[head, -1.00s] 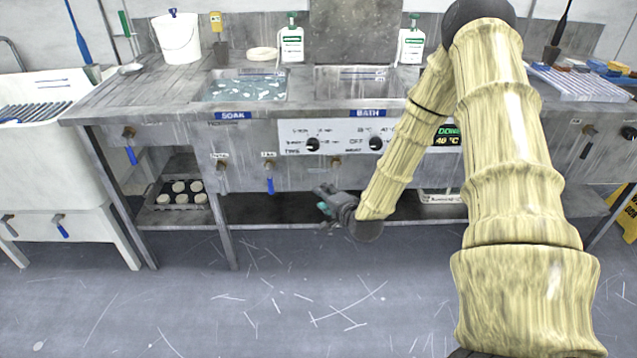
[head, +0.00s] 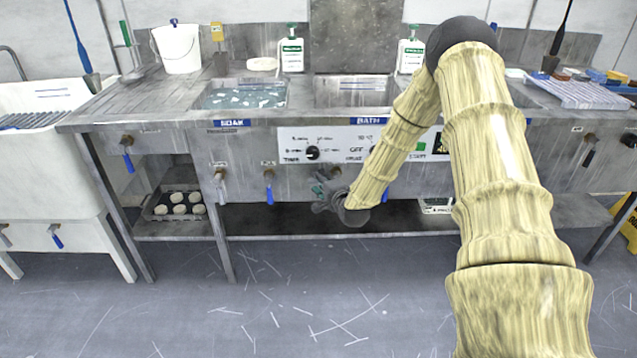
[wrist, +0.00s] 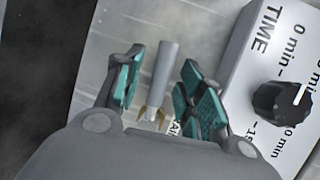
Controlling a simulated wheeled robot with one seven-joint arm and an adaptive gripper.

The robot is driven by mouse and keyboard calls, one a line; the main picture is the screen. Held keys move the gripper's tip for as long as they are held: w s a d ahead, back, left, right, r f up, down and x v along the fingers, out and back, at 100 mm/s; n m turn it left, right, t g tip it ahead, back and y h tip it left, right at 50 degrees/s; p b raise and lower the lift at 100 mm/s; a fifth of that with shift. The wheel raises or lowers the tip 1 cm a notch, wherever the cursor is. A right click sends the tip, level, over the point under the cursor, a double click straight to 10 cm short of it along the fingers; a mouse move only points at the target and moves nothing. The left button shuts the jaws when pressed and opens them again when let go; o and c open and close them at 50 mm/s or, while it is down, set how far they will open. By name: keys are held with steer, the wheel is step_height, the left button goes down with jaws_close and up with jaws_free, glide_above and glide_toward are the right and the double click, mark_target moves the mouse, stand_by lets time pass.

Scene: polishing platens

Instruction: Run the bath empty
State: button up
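The bath (head: 372,82) is the middle basin, above the BATH label (head: 368,121); I cannot tell its water level. A brass valve (head: 335,172) sits on the front below it, just above my gripper (head: 324,190). In the wrist view a grey lever (wrist: 164,75) with a brass base lies between the teal-padded fingers of my gripper (wrist: 160,88). The fingers are open, with a visible gap on each side of the lever. A label by its base is partly hidden by a finger. In the head view the lever is hidden by my gripper.
The time knob (wrist: 283,102) and its panel are close to the right finger in the wrist view. A grey-handled valve (head: 220,185) and a blue-handled valve (head: 269,188) hang to the left. The soak basin (head: 242,95) holds liquid. A lower shelf (head: 280,219) runs beneath.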

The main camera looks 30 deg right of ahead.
steer(key=shift+x, duration=0.75)
jaws_close()
